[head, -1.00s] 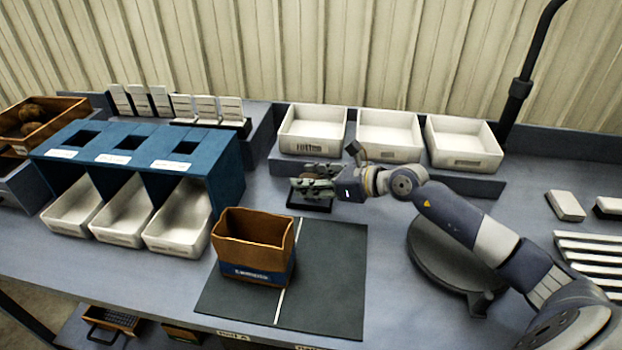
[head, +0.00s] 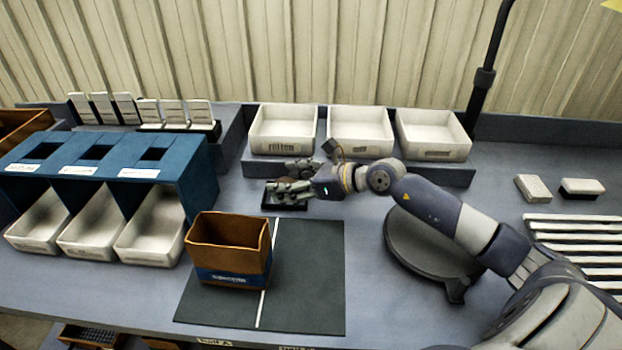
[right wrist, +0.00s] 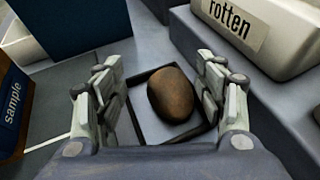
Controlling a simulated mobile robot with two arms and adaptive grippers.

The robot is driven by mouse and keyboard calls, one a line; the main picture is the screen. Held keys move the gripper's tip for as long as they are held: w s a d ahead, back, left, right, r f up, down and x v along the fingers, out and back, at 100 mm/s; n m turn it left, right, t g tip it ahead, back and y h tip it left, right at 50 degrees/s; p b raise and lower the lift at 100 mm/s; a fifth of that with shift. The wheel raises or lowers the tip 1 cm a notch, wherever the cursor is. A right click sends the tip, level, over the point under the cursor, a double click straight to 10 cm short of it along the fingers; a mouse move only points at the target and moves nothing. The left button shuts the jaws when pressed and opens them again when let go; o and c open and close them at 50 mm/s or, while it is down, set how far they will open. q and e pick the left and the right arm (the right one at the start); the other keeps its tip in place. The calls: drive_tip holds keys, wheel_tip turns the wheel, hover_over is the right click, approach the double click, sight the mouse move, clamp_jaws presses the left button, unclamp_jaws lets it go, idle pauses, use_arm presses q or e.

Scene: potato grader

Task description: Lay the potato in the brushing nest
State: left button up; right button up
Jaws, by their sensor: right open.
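The brown potato (right wrist: 173,95) lies in the brushing nest, a small square tray with a dark raised rim (right wrist: 141,128) and a light floor. In the head view the nest (head: 270,204) sits on the bench in front of the white bins, partly hidden by my right gripper (head: 287,180). That gripper is open, with one finger on each side of the potato; in the right wrist view (right wrist: 160,98) gaps show between the potato and both fingers. The potato is hidden in the head view. My left gripper is not in view.
Several white bins, one marked rotten (head: 283,130), stand on a ledge behind the nest. A brown sample box (head: 228,262) stands on the dark mat (head: 310,285). The blue sorter (head: 190,170) is at left, a round dark stand (head: 425,250) under my right arm.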

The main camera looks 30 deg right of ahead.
drive_tip(key=v, duration=0.6)
drive_tip(key=shift+s+d, duration=0.1)
drive_tip(key=shift+s, duration=0.1)
drive_tip(key=shift+v, duration=2.25)
drive_tip(key=shift+r, duration=0.15)
